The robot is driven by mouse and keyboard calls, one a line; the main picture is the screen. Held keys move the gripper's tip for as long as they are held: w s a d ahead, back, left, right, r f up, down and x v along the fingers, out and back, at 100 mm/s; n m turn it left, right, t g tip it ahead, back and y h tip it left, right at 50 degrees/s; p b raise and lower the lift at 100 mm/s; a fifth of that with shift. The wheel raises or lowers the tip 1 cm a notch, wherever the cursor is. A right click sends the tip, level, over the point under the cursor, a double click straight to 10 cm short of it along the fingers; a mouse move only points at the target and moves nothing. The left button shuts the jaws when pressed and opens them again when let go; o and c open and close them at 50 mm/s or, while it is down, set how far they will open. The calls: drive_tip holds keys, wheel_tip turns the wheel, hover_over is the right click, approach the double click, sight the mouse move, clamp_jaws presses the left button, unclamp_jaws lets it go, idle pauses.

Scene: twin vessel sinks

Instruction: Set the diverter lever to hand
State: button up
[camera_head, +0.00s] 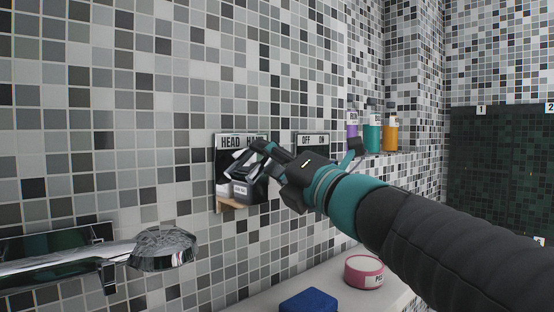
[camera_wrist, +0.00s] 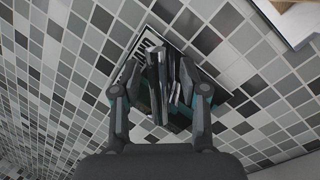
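The diverter plate (camera_head: 221,190) is on the tiled wall, with the labels HEAD at its left and HAND at its right. The HAND label is partly covered by my gripper. A shiny metal lever (camera_head: 240,165) stands out from the plate; how far it is turned is hard to tell. My gripper (camera_head: 254,160) is at the plate, coming from the right, with its fingers overlapping the lever. In the wrist view my gripper (camera_wrist: 171,75) has its fingertips close together at the metal lever and the dark plate (camera_wrist: 140,56). Whether they grip the lever is not clear.
A second plate marked OFF (camera_head: 312,139) is just right, partly behind my gripper. A shower head (camera_head: 165,250) juts out at lower left. Several bottles (camera_head: 372,132) stand on a shelf at right. A pink tin (camera_head: 364,271) and a blue sponge (camera_head: 309,301) lie on the ledge below.

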drive_tip(key=v, duration=1.2)
idle(0.4)
